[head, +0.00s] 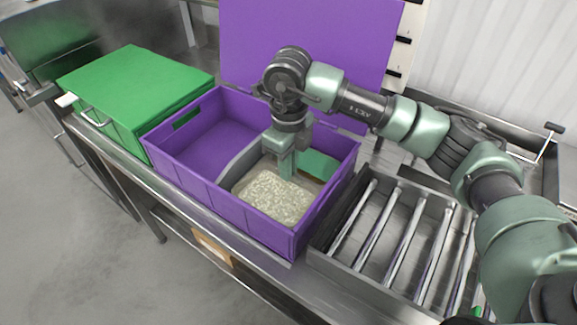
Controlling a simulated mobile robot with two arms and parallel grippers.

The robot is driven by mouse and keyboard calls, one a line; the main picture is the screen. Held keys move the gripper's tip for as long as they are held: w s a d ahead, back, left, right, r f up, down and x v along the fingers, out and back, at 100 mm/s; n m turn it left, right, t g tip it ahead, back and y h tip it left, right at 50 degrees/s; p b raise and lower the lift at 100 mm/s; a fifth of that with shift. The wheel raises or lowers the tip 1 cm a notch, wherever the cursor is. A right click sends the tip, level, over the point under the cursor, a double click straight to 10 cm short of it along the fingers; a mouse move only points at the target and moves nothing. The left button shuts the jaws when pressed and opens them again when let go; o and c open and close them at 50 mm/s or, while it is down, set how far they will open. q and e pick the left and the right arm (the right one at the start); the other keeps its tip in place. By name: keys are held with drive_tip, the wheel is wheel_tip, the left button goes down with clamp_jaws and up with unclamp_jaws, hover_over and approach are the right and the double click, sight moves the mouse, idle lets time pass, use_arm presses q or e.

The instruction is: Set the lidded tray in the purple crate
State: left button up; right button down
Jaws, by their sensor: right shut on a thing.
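The purple crate (222,200) stands open on the steel counter, its purple lid (310,40) raised behind it. The tray of pale rice (274,195) is inside the crate, in its right part, beside a grey upright piece (245,161). Whether a clear lid covers the rice, I cannot tell. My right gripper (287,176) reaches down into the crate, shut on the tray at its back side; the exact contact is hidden. Whether the tray rests on the crate floor is unclear. My left gripper is out of view.
A shut green crate (140,85) stands left of the purple one. A rack of metal rollers (385,245) lies to its right, under my right arm. A flat green piece (319,165) shows inside the crate. The crate's left part is empty.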

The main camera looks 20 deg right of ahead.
drive_tip(key=shift+f+b, duration=0.6)
drive_tip(key=shift+b, duration=0.5)
idle(1.1)
drive_tip(key=c, duration=0.9)
unclamp_jaws()
drive_tip(key=shift+r, duration=0.15)
drive_tip(key=shift+r+p, duration=2.15)
drive_tip(key=shift+r, duration=1.75)
drive_tip(key=shift+s+f, duration=0.1)
drive_tip(key=shift+f, duration=0.05)
